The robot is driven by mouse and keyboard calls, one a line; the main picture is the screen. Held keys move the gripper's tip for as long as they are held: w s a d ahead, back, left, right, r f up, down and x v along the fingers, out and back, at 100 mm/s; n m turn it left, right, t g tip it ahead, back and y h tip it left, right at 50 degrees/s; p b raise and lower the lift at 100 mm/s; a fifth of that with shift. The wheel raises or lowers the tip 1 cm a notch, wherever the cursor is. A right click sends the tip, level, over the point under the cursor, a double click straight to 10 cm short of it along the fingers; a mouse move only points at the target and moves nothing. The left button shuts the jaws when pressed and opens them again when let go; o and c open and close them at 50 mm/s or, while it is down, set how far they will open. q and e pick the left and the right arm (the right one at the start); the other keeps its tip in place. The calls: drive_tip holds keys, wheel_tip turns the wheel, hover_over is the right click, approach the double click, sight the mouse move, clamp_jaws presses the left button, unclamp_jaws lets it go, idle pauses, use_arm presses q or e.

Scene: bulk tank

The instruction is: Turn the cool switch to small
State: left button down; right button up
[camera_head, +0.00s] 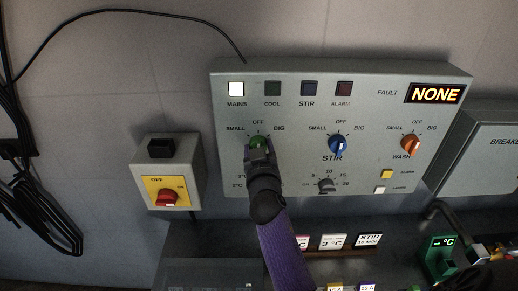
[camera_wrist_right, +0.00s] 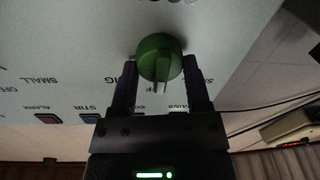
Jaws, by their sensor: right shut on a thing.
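The cool switch is a green knob (camera_head: 258,142) at the left of the grey control panel (camera_head: 290,118), with SMALL, OFF and BIG printed around it. My right gripper (camera_head: 259,150) is shut on this knob and covers its lower part in the head view. The upside-down right wrist view shows the green knob (camera_wrist_right: 160,57) between the two fingers (camera_wrist_right: 163,85). Its pale pointer faces the gripper body, the side where OFF lies; that label is hidden there. The COOL lamp (camera_head: 273,88) is dark. My left gripper is not in view.
The blue STIR knob (camera_head: 338,145) and orange WASH knob (camera_head: 411,145) are to the right. A black dial (camera_head: 326,185) sits below the STIR knob. The MAINS lamp (camera_head: 236,88) is lit. A box with a red switch (camera_head: 167,198) is at left.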

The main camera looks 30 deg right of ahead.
drive_tip(key=shift+n, duration=0.3)
drive_tip(key=n+p, duration=0.1)
drive_tip(key=n, duration=0.1)
drive_tip(key=shift+r+n, duration=0.1)
drive_tip(key=shift+n, duration=0.3)
drive_tip(key=n, duration=0.3)
drive_tip(key=shift+w+a+p, duration=0.1)
drive_tip(key=shift+p, duration=0.3)
drive_tip(key=shift+n+g, duration=0.4)
drive_tip(key=shift+n, duration=1)
use_arm(q)
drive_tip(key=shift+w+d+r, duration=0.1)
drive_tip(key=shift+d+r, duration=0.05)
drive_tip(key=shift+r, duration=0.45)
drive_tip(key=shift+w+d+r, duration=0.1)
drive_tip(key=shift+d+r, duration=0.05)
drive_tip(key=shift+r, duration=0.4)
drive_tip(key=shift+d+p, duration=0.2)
drive_tip(key=shift+p, duration=0.1)
use_arm(e)
drive_tip(key=shift+n, duration=0.3)
drive_tip(key=o, duration=1.3)
drive_tip(key=shift+c, duration=0.2)
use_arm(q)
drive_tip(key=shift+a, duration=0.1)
